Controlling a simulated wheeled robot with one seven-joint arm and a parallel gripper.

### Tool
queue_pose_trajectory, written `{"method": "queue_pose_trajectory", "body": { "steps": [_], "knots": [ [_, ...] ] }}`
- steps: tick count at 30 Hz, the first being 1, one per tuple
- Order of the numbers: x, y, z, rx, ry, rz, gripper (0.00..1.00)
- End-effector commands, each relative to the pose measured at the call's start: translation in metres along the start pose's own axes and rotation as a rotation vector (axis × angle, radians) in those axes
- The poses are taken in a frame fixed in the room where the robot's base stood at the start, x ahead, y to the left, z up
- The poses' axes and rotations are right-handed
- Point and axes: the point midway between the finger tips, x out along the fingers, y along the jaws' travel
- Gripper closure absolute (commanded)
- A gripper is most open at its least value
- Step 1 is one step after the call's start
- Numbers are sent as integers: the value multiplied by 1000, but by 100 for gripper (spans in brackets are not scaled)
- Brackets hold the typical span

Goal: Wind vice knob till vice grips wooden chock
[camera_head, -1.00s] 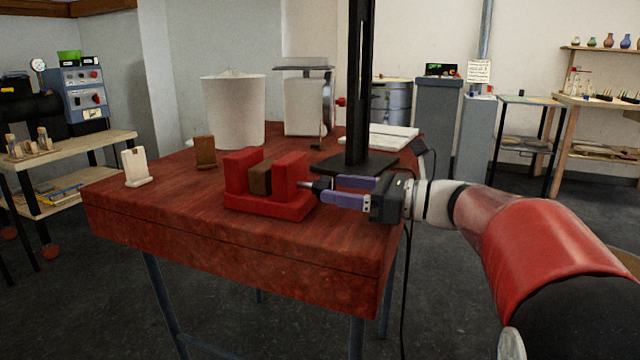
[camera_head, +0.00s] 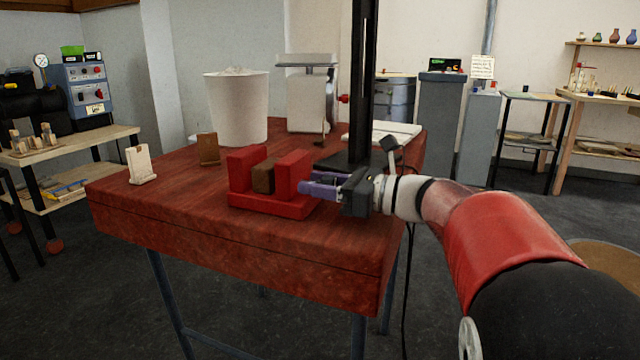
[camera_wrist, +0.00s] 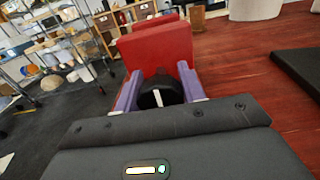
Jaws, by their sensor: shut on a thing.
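The red vice (camera_head: 268,203) stands on the table, its two upright jaws apart from left to right. The brown wooden chock (camera_head: 263,176) stands between the jaws; whether both jaws touch it I cannot tell. My gripper (camera_head: 318,188) is at the vice's right side, its purple fingers pointing left at the right jaw. In the wrist view my gripper (camera_wrist: 159,92) has its two fingers on either side of the round black vice knob (camera_wrist: 159,97), shut on it. A pale stripe shows on the knob. The red vice jaw (camera_wrist: 155,48) is just beyond. The head view hides most of the knob.
The red-brown wooden table (camera_head: 200,229) has a clear front part. A black stand (camera_head: 358,90) rises close behind my gripper. A small white holder (camera_head: 140,166), a brown holder (camera_head: 208,148) and a white bin (camera_head: 238,108) stand left and behind.

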Motion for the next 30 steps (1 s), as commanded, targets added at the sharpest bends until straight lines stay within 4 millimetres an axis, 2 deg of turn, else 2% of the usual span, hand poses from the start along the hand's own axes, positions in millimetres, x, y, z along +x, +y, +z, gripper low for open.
{"method": "queue_pose_trajectory", "body": {
  "steps": [5,13,23,24,28,30],
  "knots": [
    [0,0,-2,44,-1,0,83],
    [-1,-1,-1,252,-1,-1,83],
    [0,-1,0,282,0,1,83],
    [0,-1,0,281,0,1,59],
    [0,-1,0,281,0,1,42],
    [0,-1,0,281,0,0,40]
  ]
}}
